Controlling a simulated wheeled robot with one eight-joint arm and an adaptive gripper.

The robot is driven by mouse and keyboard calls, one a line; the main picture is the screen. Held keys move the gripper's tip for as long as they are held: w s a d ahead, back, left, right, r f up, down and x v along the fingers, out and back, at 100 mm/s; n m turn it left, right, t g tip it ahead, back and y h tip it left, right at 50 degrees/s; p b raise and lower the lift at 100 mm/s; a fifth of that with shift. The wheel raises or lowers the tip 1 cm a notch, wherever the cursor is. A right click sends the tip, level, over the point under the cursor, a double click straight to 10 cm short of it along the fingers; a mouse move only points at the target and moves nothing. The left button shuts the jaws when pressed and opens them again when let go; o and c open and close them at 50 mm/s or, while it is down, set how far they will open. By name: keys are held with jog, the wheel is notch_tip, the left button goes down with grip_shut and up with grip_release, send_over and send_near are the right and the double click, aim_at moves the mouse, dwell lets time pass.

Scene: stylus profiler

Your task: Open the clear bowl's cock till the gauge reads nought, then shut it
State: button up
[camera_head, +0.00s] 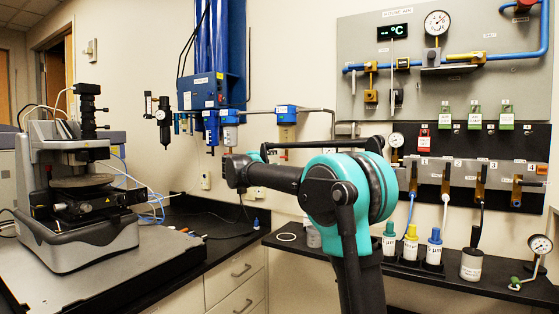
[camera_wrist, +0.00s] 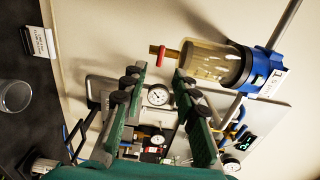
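The clear bowl (camera_wrist: 212,62) hangs under a blue cap (camera_wrist: 262,72) with a white tag; it appears turned on its side in the wrist view. A brass cock (camera_wrist: 154,49) with a red handle (camera_wrist: 167,55) sticks out of its lower end, the handle lying across the stem. My gripper (camera_wrist: 158,75) is open and empty, its green fingers spread, with the cock just beyond the fingertips and apart from them. A round white gauge (camera_wrist: 157,95) shows between the fingers; its reading is too small to tell. My gripper's fingers are not clear in the head view.
Blue-capped units (camera_head: 287,112) hang on the wall pipe. A wall panel (camera_head: 370,100) with valves and padlocks stands right. Several capped bottles (camera_head: 411,245) stand on the black shelf (camera_head: 480,282). The profiler (camera_head: 80,190) is at left.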

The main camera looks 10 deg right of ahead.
jog(key=v, duration=0.6)
dwell(1.3)
